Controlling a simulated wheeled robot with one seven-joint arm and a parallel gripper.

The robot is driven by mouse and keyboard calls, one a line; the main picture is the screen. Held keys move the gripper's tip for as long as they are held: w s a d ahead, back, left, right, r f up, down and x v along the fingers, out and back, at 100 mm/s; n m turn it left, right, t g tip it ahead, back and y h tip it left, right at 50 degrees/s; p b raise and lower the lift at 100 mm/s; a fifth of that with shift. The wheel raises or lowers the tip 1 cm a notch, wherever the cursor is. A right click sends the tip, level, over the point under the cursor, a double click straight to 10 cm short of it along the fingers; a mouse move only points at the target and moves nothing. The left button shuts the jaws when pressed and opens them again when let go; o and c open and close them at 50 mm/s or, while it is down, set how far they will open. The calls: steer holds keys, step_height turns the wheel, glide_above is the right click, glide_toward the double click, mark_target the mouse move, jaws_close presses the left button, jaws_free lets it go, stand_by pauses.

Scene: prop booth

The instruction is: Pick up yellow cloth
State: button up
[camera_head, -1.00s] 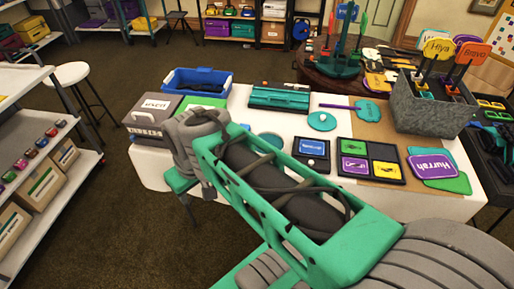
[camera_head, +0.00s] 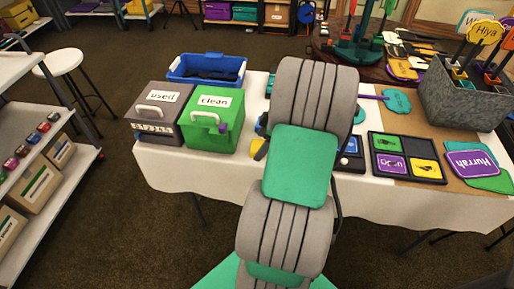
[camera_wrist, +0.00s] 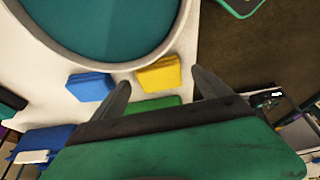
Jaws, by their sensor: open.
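The yellow cloth (camera_wrist: 159,74) looks like a small folded block on the white tabletop, near the table edge. In the head view, a small yellow patch (camera_head: 258,149) shows just left of my arm; it looks like the same cloth. My gripper (camera_wrist: 161,78) is open, with one finger on each side of the yellow cloth in the wrist view. I see no clear contact, and the height gap cannot be told. A blue folded cloth (camera_wrist: 90,87) lies left of it. A green piece (camera_wrist: 154,105) shows partly behind the gripper. My arm hides the gripper in the head view.
A green "clean" box (camera_head: 213,128) and a grey "used" box (camera_head: 155,120) stand left of my arm, with a blue bin (camera_head: 206,70) behind. A dark sorting tray (camera_head: 407,158) lies to the right. A large teal round shape (camera_wrist: 100,25) fills the wrist view's upper left.

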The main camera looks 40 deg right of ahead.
steer(key=shift+w+a+f, duration=0.2)
steer(key=shift+w+f, duration=0.05)
steer(key=shift+f, duration=0.4)
steer(key=c, duration=1.4)
steer(key=shift+r, duration=0.1)
steer(key=shift+c, duration=0.2)
steer(key=shift+r, duration=0.5)
steer(key=s+d+r, duration=0.2)
steer(key=s+r, duration=1)
steer(key=s, duration=0.2)
